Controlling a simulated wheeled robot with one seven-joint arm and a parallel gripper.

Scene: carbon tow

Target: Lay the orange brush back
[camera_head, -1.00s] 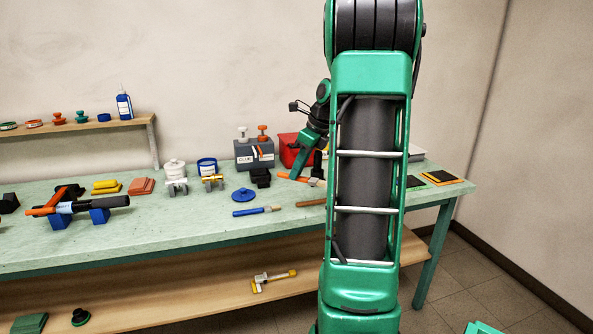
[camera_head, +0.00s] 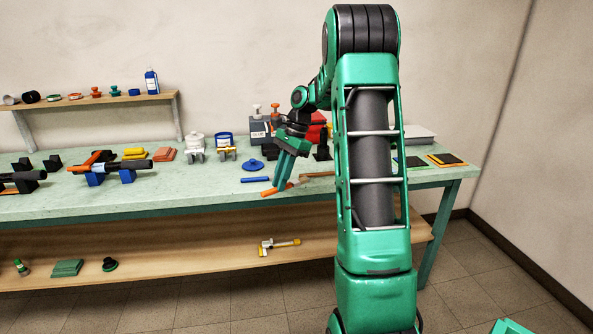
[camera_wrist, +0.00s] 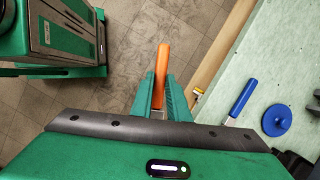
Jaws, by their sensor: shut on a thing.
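My gripper (camera_head: 284,173) is shut on the orange brush (camera_head: 270,192), near the front edge of the table. The brush's orange handle points out to the left in the head view. In the wrist view the orange brush (camera_wrist: 161,68) stands up between the green fingers of my gripper (camera_wrist: 160,98), with the floor behind it. A blue-handled brush (camera_head: 255,180) lies on the table just beyond, and it also shows in the wrist view (camera_wrist: 243,97). The orange brush's bristle end is hidden by the gripper.
A blue round lid (camera_head: 255,165) lies behind the blue brush. A brown stick (camera_head: 318,174) lies to the right of my gripper. A grey box with knobs (camera_head: 260,131) and a red bin (camera_head: 316,131) stand at the back. The table front left of the brushes is clear.

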